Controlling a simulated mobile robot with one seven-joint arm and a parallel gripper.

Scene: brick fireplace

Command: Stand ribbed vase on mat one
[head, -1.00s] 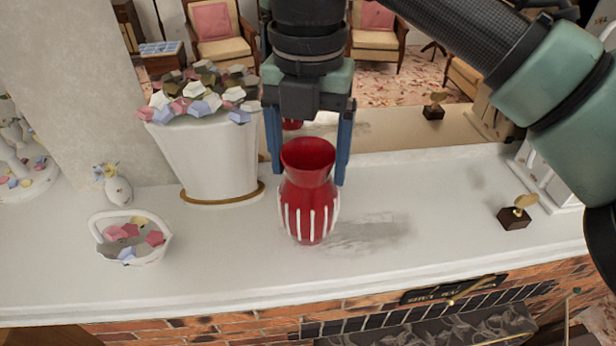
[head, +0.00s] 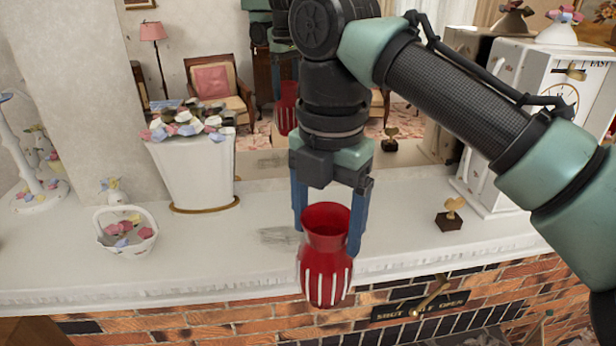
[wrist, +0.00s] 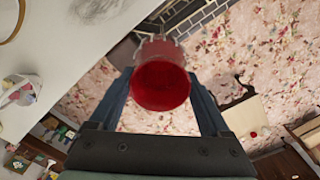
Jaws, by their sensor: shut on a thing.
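The red ribbed vase (head: 325,258), with white vertical ribs and a flared mouth, is upright in my gripper (head: 328,228). The two blue fingers are shut on it near its upper part. In the head view it overlaps the mantel's front edge and hangs clear of the white top. In the wrist view the vase (wrist: 160,78) sits between the fingertips (wrist: 160,85), with floor and brickwork below it. A faint grey patch (head: 279,237) lies on the mantel behind the vase. I cannot tell whether it is a mat, and no clear mat shows.
The white mantel (head: 225,262) carries a tall planter (head: 195,175), a flower basket (head: 127,238), a small ornament on a dark block (head: 449,218) and a white clock (head: 515,125). A mirror stands behind.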

